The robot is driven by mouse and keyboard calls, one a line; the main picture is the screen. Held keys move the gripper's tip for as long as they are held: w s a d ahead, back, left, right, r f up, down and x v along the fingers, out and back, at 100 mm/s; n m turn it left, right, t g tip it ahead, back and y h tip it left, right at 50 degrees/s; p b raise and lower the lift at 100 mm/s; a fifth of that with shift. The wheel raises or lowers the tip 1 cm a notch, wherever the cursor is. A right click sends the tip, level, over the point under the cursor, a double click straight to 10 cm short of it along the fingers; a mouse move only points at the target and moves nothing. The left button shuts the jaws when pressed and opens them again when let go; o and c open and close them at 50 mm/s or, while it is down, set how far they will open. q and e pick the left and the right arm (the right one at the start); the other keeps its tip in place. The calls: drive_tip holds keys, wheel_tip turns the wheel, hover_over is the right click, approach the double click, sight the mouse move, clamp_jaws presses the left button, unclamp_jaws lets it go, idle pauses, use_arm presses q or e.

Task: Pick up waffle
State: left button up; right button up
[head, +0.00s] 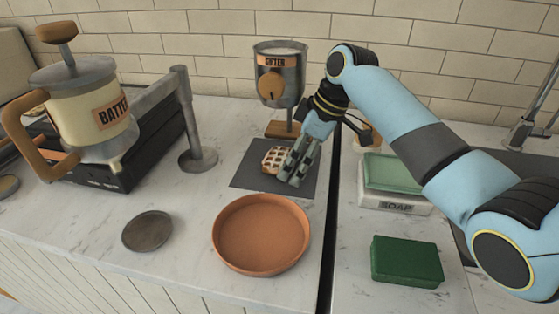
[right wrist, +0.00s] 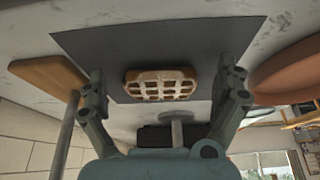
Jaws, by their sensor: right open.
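My left gripper is not in view.
An orange-brown round dish (head: 261,235) is in front. The batter dispenser (head: 85,110) stands left.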

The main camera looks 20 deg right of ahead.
drive_tip(key=c, duration=1)
drive_tip(key=shift+c, duration=0.2)
